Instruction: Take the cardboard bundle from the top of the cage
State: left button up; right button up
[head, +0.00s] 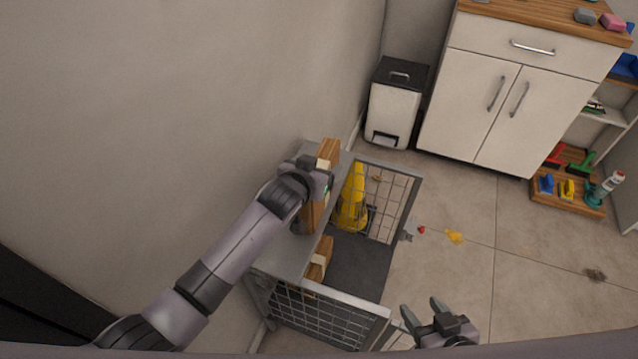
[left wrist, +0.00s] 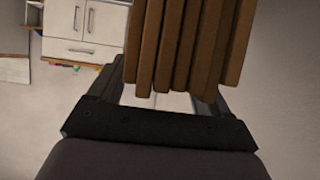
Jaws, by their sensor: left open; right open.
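The cardboard bundle (head: 328,152) is a stack of brown sheets with a pale band, on the grey top of the cage (head: 288,252) by the wall. My left gripper (head: 320,180) is over its middle and hides part of it. In the left wrist view the bundle (left wrist: 188,45) stands between the two open fingers, several brown sheets side by side. Whether the fingers touch it cannot be told. A similar brown bundle (head: 320,258) shows lower, at the cage's inner side. My right gripper (head: 430,312) is open and empty, right of the cage's near corner.
A yellow object (head: 352,200) stands inside the cage by its mesh wall. A white bin with a black lid (head: 394,108) and a white cabinet (head: 500,100) stand beyond.

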pick_arm(q)
grip_shut()
jog(key=shift+r, duration=0.1)
